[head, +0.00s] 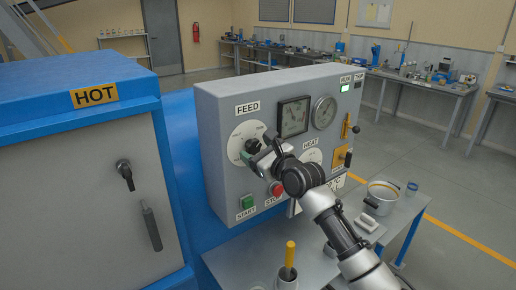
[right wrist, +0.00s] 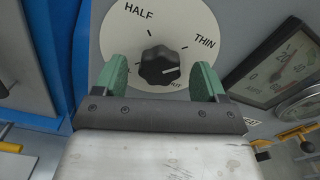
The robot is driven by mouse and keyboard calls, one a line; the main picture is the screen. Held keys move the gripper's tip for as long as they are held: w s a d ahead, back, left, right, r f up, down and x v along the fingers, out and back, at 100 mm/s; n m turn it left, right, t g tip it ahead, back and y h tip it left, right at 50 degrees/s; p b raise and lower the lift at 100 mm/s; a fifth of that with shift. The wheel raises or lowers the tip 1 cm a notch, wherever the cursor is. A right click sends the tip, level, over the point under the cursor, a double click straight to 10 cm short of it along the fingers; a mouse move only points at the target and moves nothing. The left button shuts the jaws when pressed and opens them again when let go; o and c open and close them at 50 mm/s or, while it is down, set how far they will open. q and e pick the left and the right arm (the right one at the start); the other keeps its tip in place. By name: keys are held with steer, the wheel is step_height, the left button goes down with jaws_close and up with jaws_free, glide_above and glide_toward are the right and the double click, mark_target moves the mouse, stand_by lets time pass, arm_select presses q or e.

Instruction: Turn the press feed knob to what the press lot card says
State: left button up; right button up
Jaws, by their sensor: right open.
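The FEED knob is black and sits on a round white dial (head: 240,136) on the grey control box. In the right wrist view the knob (right wrist: 158,66) has a pale mark towards its right side. The dial (right wrist: 130,38) there reads HALF and THIN; the lower labels are partly hidden by my fingers. My right gripper (right wrist: 162,84) is open, with its green fingers on either side of the knob. I cannot tell if they touch it. In the head view the right gripper (head: 260,155) covers part of the dial. I cannot make out a press lot card. My left gripper is not in view.
The control box (head: 222,115) also carries gauges (head: 293,117), a HEAT dial (head: 312,157), a green START button (head: 247,202) and a red STOP button (head: 277,188) close below my arm. A blue HOT cabinet (head: 80,160) stands left. A pot (head: 382,194) stands on the bench.

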steer(key=c, duration=0.9)
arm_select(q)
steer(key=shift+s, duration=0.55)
arm_select(e)
steer(key=shift+n, duration=0.3)
